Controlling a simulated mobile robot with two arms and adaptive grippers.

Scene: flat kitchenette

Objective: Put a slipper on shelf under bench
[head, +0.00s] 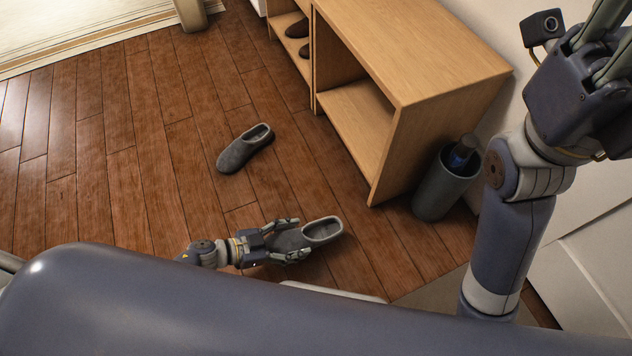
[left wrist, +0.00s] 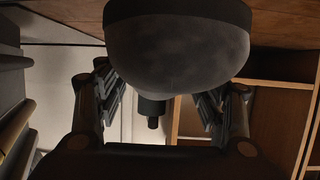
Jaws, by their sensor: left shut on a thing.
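My left gripper (head: 288,239) is shut on a grey slipper (head: 324,230), gripping its toe end. The slipper's open heel points right, towards the bench. Its rounded toe fills the top of the left wrist view (left wrist: 178,50). I cannot tell whether it touches the floor. A second grey slipper (head: 245,149) lies on the floor further away, apart from the gripper. The wooden bench (head: 425,55) stands beyond, with an empty open shelf (head: 352,108) under it. My right gripper (head: 602,40) shows only partly at the top right; its fingertips are out of the picture.
Brown shoes (head: 298,28) sit in the bench's far compartment. A grey cylindrical holder (head: 440,185) with a dark bottle-like thing (head: 462,152) stands at the bench's near end. A light rug (head: 75,28) lies at the far left.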

